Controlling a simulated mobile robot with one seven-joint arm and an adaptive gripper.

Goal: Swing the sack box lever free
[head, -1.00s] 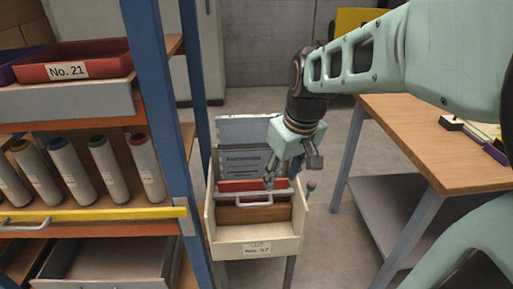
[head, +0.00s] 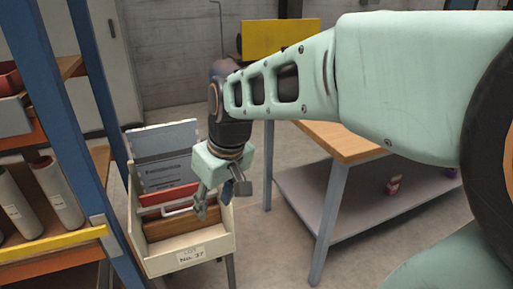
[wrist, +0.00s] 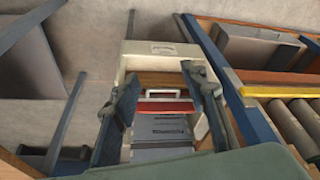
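The cream sack box (head: 205,239) stands on legs beside the blue-posted rack, with its grey printed lid (head: 165,155) raised at the back. A red panel and a pale bail handle (head: 178,211) show inside it; the handle also shows in the wrist view (wrist: 163,92). My gripper (head: 222,200) is open over the box's right part, one finger over the inside and the other by the right side. I cannot make out a separate lever; the box's right side is partly hidden by my gripper.
The rack (head: 85,110) with pale tubes and a yellow rail (head: 60,243) stands close on the left. A wooden-topped workbench (head: 350,146) with a grey lower shelf stands right. Open floor lies between box and bench.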

